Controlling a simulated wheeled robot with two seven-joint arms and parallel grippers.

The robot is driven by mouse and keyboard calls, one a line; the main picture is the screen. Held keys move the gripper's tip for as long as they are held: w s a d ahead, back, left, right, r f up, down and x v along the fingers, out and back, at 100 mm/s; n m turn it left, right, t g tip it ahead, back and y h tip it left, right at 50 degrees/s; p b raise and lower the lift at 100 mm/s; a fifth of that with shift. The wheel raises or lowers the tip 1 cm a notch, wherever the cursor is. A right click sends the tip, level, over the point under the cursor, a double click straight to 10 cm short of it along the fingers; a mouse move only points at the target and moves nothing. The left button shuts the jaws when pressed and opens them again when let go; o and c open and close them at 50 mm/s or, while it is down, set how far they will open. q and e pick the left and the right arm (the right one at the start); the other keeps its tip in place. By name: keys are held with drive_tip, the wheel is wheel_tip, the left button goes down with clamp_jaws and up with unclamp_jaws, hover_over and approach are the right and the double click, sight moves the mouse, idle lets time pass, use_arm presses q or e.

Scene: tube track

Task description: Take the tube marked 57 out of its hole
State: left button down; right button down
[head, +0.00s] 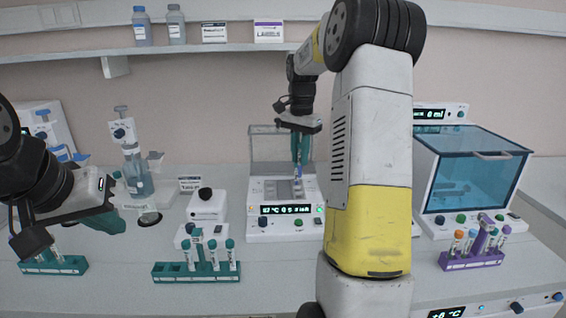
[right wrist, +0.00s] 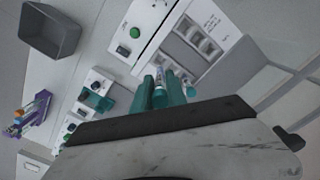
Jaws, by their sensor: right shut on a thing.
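My right gripper (head: 300,160) points down over the heating block (head: 284,222) at the back middle. Its teal fingers also show in the right wrist view (right wrist: 163,92), shut on a tube (right wrist: 159,76) with a pale body between them. A second tube (right wrist: 187,86) shows just beside the fingers. I cannot read any number on these tubes, and I cannot tell whether the held tube's lower end is in a hole. My left gripper (head: 112,222) hangs at the left, apart from the racks; I cannot tell its opening.
A teal rack (head: 196,276) with several tubes stands at front middle, another teal rack (head: 50,268) at left. A purple rack (head: 470,262) with several tubes stands at right, before a blue-lidded machine (head: 470,175). A grey bin (right wrist: 50,32) shows in the wrist view.

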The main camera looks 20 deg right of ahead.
drive_tip(key=shift+r, duration=3.1)
